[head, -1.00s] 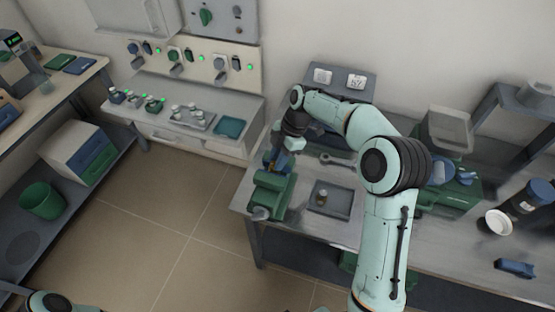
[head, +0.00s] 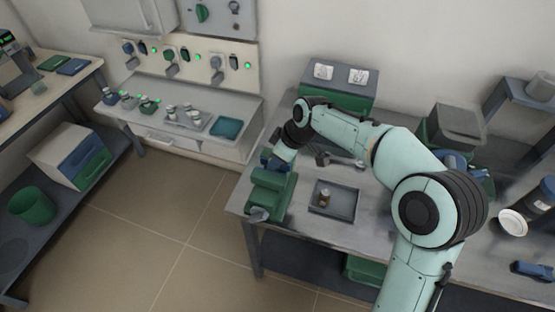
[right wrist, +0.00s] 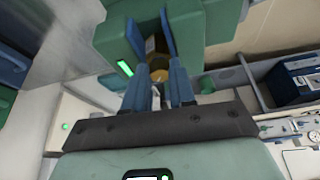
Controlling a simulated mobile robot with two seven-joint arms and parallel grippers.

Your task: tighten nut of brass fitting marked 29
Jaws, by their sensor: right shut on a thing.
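A green vise (head: 268,192) stands on the left front corner of the metal bench. My right gripper (head: 272,163) is at the top of the vise, and its blue fingers also show in the right wrist view (right wrist: 152,38). They are shut on a brass piece (right wrist: 153,46) in front of the green vise body, which I take for the brass fitting's nut. Most of the fitting is hidden by the fingers and the vise, and no number on it can be read. My left gripper is not in view.
A grey tray (head: 343,207) with a small brass-coloured part (head: 325,196) lies right of the vise. A wrench (head: 346,161) lies behind it. A green box (head: 338,97) with two labels stands at the back. Jars and a white bowl are at the right.

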